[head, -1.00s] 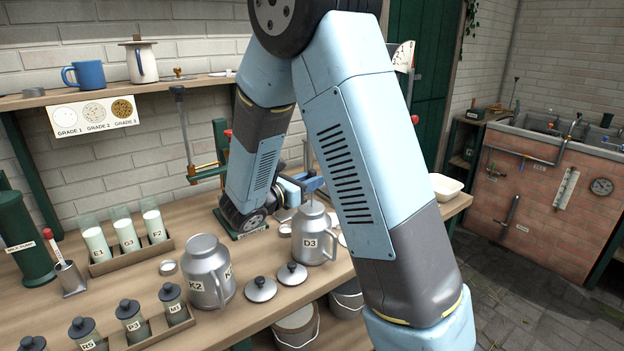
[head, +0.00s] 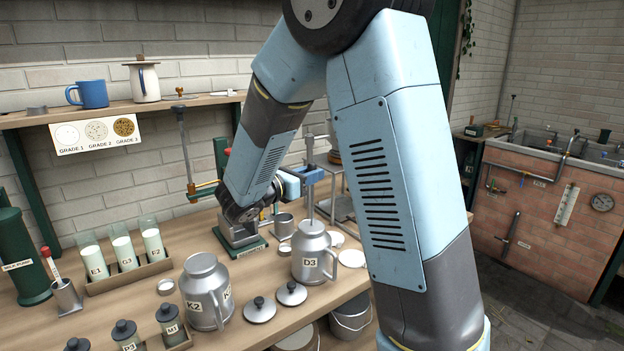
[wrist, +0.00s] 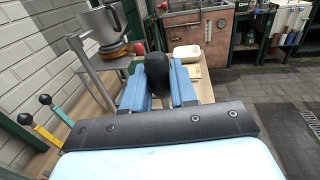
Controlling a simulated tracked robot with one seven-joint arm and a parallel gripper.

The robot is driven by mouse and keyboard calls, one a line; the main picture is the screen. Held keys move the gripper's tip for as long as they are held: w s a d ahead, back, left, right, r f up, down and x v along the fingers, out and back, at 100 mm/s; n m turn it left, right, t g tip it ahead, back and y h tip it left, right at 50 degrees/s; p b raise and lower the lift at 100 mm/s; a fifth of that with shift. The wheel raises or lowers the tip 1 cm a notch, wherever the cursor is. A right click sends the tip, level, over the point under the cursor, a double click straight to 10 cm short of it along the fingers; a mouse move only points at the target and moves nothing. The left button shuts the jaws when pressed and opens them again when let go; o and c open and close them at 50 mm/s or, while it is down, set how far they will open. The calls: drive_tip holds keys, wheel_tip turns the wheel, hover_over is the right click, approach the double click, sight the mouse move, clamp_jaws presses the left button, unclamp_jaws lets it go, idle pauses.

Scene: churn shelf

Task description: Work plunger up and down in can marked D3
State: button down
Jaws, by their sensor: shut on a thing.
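The can marked D3 (head: 312,264) is a grey metal can with a side handle. It stands upright on the bench, right of the can marked K2 (head: 205,294). My gripper (head: 311,177) is above the D3 can, with its blue fingers shut on the plunger (head: 310,208). The plunger's thin upright rod runs down from the fingers into the can's neck; its lower end is hidden inside. In the wrist view, a dark rounded handle part (wrist: 179,78) sits between the blue fingers (wrist: 158,82). The can itself is not visible there.
Two lids (head: 291,293) lie before the D3 can. A green-based stand (head: 240,243) is behind left. Sample bottles in a rack (head: 125,272) stand at the left. A metal rack with a pot (wrist: 103,25) is close by in the wrist view.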

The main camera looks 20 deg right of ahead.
drive_tip(key=shift+f, duration=0.1)
wheel_tip(320, 180, down, 7)
idle(0.7)
drive_tip(key=shift+r, duration=9.15)
